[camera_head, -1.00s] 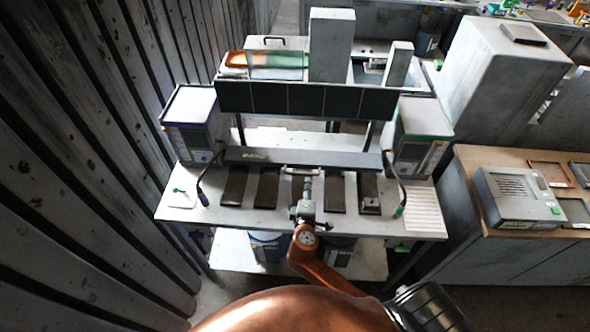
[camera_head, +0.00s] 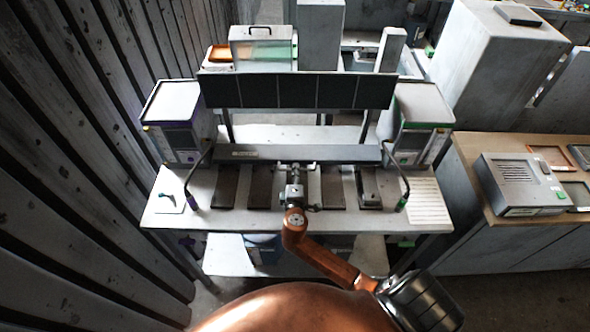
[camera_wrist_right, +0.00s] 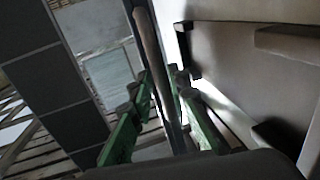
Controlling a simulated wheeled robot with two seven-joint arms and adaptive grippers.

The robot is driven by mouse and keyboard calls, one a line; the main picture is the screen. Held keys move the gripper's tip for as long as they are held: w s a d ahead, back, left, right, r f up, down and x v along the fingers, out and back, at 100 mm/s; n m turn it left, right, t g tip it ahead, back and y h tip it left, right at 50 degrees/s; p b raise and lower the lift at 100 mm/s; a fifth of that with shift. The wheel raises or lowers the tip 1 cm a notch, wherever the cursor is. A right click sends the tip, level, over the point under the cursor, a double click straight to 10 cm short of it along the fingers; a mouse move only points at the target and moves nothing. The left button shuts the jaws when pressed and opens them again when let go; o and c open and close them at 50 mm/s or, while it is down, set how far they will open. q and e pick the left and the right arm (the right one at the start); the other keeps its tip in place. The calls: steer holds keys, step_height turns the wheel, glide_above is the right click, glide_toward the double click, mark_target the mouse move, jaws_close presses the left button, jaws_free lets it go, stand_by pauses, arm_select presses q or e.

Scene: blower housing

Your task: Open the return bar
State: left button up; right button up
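A long grey bar (camera_head: 340,153) with a small label spans the back of the workbench, below a row of dark panels. A short pale handle is at its front middle, partly hidden by my right gripper (camera_head: 296,172), which is right at it. In the right wrist view, the green fingers of the right gripper (camera_wrist_right: 160,85) lie on either side of a narrow brownish-grey bar (camera_wrist_right: 146,38). I cannot tell whether they press on it. My left gripper is not in view.
Several dark plates (camera_head: 333,188) lie along the workbench (camera_head: 232,220). Grey boxes stand at its left (camera_head: 172,103) and right (camera_head: 420,105), with dark curved arms beside them. A dark panel row (camera_head: 297,91) rises behind. A control box (camera_head: 518,185) sits on the right bench.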

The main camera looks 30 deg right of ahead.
steer(key=shift+x, duration=0.8)
steer(key=shift+c, duration=0.2)
jaws_close()
